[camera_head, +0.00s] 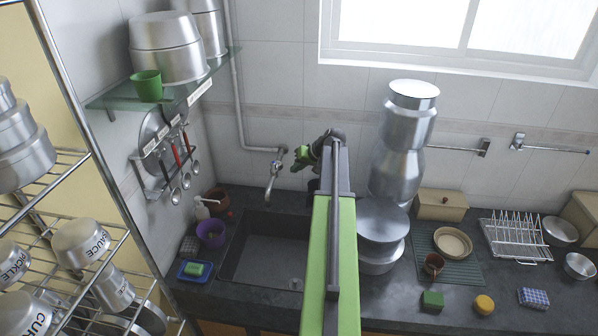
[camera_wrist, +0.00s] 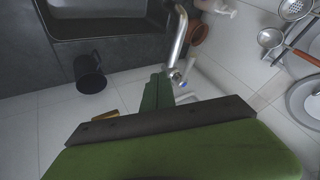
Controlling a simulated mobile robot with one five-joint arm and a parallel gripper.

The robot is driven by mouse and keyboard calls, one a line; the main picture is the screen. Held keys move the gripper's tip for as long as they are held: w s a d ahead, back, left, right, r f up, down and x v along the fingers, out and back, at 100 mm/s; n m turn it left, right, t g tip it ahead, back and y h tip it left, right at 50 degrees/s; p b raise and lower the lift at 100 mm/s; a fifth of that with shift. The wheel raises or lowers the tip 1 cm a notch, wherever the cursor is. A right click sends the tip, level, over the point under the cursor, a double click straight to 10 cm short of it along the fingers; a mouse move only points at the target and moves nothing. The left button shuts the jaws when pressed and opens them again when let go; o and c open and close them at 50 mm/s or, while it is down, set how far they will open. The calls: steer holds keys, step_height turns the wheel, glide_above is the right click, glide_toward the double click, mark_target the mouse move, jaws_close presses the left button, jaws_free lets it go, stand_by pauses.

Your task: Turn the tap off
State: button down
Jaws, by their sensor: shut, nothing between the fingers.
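The steel tap (camera_head: 275,168) comes out of the wall at the end of a pipe, above the sink (camera_head: 235,262). In the wrist view the tap (camera_wrist: 178,42) shows as a curved spout, with a blue-marked part (camera_wrist: 177,78) at its wall end. I cannot make out a water stream. My gripper (camera_head: 301,158) is to the right of the tap in the head view, at about its height. In the wrist view my green gripper fingers (camera_wrist: 156,92) are together and empty, just beside the tap's wall end. I cannot tell whether they touch it.
A black mug (camera_wrist: 89,72) is near the sink. Tall stacked steel canisters (camera_head: 396,155) stand right of my arm. A purple cup (camera_head: 211,234) and a blue tray with a green sponge (camera_head: 194,270) are left of the sink. Utensils (camera_head: 180,160) hang on the left wall.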

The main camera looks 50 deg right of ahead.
mark_target(274, 170)
steer(key=shift+w+a+f, duration=0.3)
steer(key=shift+w+a, duration=0.2)
steer(key=shift+w, duration=0.3)
steer(key=shift+w+a+f, duration=0.3)
steer(key=shift+w+a, duration=0.2)
steer(key=shift+w, duration=0.3)
steer(key=shift+w+a+f, duration=0.3)
steer(key=shift+w+a, duration=0.2)
steer(key=shift+w, duration=0.3)
